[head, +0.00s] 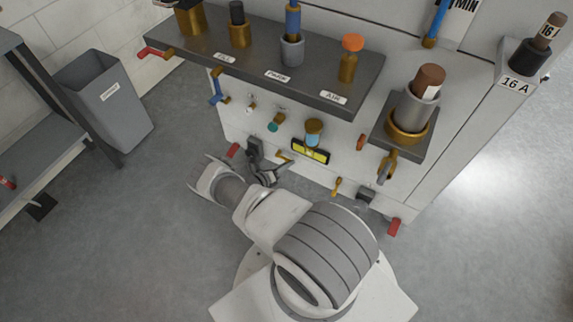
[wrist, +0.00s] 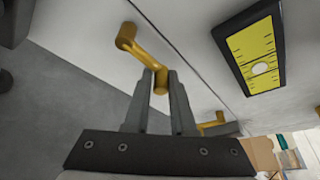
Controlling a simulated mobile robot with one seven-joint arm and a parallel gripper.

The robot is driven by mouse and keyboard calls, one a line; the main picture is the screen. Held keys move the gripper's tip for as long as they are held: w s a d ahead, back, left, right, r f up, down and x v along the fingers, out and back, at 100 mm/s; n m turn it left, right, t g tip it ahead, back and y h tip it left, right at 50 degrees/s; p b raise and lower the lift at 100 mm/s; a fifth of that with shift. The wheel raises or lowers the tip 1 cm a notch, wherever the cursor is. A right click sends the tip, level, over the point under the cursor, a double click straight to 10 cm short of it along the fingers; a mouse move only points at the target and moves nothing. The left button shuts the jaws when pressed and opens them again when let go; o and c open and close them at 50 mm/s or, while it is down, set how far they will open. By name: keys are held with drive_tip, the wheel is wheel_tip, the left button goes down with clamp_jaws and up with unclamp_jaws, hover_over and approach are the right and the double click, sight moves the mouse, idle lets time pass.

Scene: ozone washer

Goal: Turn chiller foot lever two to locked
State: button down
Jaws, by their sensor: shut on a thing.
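A brass crank-shaped lever (wrist: 143,52) is mounted low on the white cabinet front in the wrist view. Its round pivot end is at the upper left and its bent end comes down between my fingertips. My gripper (wrist: 162,76) is shut on that bent end, with one finger on each side. In the head view my gripper (head: 268,177) is low at the cabinet front, and a brass lever (head: 285,157) shows beside it. The pictures show no label telling which foot lever this is. A second brass lever (wrist: 215,125) shows right of my fingers in the wrist view.
A yellow level gauge (head: 311,152) sits just above the lever; it is also in the wrist view (wrist: 262,55). A dark shelf (head: 265,62) with several fittings overhangs. Another brass lever (head: 338,186) and a red handle (head: 395,227) are rightward. Floor leftward is open, before a grey bin (head: 115,105).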

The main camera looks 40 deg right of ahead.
drive_tip(key=shift+f+m+t+y, duration=0.3)
drive_tip(key=shift+f+m+t, duration=0.25)
drive_tip(key=shift+m, duration=0.55)
drive_tip(key=shift+w+a+f+m+t+y, duration=0.1)
drive_tip(key=shift+w+f+m+t+y, duration=0.25)
drive_tip(key=shift+f+m+t, duration=0.45)
drive_tip(key=shift+w+a+f+m+t+y, duration=0.15)
drive_tip(key=shift+w+f+m+t+y, duration=0.2)
drive_tip(key=shift+m, duration=0.8)
drive_tip(key=shift+w+a+f+m+t+y, duration=0.1)
drive_tip(key=shift+w+f+m+t+y, duration=0.1)
drive_tip(key=shift+w+f+m+t, duration=0.55)
drive_tip(key=shift+s+r+m, duration=0.2)
drive_tip(key=shift+r+m, duration=0.05)
drive_tip(key=shift+m, duration=0.05)
drive_tip(key=c, duration=0.8)
unclamp_jaws()
drive_tip(key=shift+a, duration=0.1)
